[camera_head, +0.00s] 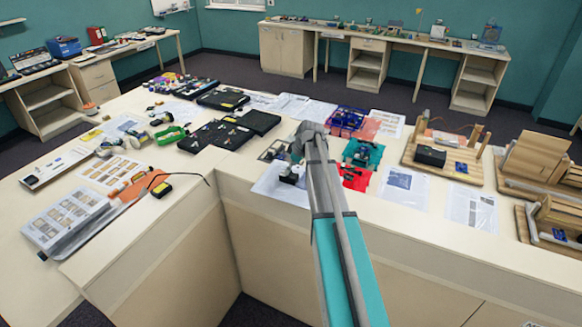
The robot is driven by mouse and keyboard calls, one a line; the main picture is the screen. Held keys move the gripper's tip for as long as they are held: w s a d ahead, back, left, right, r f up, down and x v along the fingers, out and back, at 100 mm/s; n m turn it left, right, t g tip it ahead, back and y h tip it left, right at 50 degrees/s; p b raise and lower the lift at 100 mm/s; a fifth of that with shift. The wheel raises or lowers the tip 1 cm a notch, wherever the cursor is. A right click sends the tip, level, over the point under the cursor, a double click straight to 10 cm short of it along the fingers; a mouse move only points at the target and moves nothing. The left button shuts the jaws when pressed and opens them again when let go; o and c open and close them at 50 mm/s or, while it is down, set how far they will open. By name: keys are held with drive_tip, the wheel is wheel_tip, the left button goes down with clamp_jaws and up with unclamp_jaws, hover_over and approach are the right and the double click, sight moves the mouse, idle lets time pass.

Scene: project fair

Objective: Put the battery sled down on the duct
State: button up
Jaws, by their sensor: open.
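My teal and grey arm reaches from the bottom over the worktable, and its end bends down to the left. My gripper (290,177) is small here, open, low over a white sheet (272,188) near the table's inner corner. I cannot tell whether it touches anything. I cannot make out for certain which thing is the battery sled or which is the duct. A small black and yellow block (161,189) with a black cable lies at left. A long grey piece (85,232) lies at the table's left front edge.
Black trays (215,134) with parts lie left of the arm. Red (355,178) and teal (375,152) trays stand close on its right. A wooden board (415,165) with a black box (431,156) and wooden assemblies (535,158) fill the right. The front left tabletop is partly bare.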

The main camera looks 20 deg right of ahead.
drive_tip(key=p+v, duration=0.9)
drive_tip(key=v, duration=0.1)
drive_tip(key=shift+s+r, duration=0.15)
drive_tip(key=shift+r, duration=0.2)
idle(0.7)
drive_tip(key=s+a+f+m+g+h, duration=0.1)
drive_tip(key=s+a+m, duration=0.6)
drive_tip(key=s+a, duration=1.5)
drive_tip(key=a+g+h, duration=0.1)
drive_tip(key=a+g, duration=0.1)
drive_tip(key=a, duration=0.1)
drive_tip(key=shift+s+f+m+h, duration=0.25)
drive_tip(key=shift+m+h, duration=0.05)
drive_tip(key=shift+h, duration=0.1)
